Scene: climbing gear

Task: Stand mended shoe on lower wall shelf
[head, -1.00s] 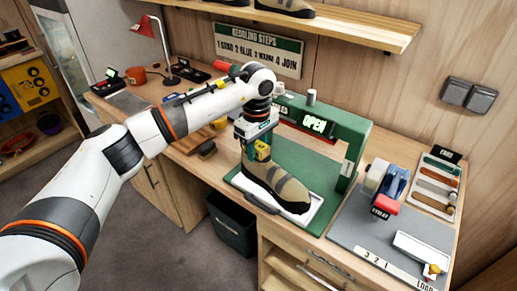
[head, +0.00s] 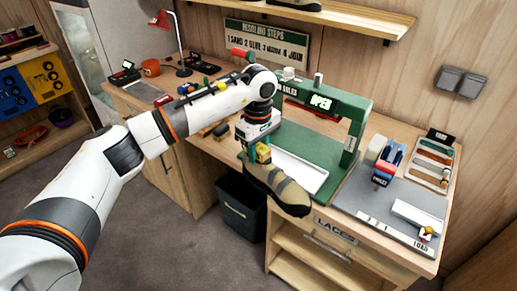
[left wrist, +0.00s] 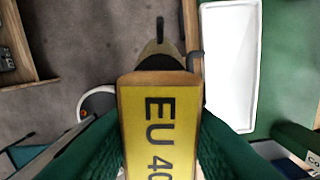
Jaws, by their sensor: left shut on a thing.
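The tan shoe (head: 280,190) with dark straps and a black toe hangs from my left gripper (head: 257,153), just off the bench's front edge. In the left wrist view, the gripper's green fingers are shut around a yellow block marked "EU 40" (left wrist: 160,130) at the shoe's opening. The shoe's tan front (left wrist: 155,48) shows beyond it. A wooden wall shelf (head: 355,22) runs along the top of the head view, with part of a shoe (head: 295,4) on it. Whether another shelf hangs above cannot be seen. My right gripper is out of view.
The green press (head: 345,115) reads "OPEN", and its white tray (head: 312,176) is empty. A dark bin (head: 240,208) stands on the floor below. The bench's right side holds a tape dispenser and a grey mat (head: 345,198). A red lamp (head: 160,18) stands at the back left.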

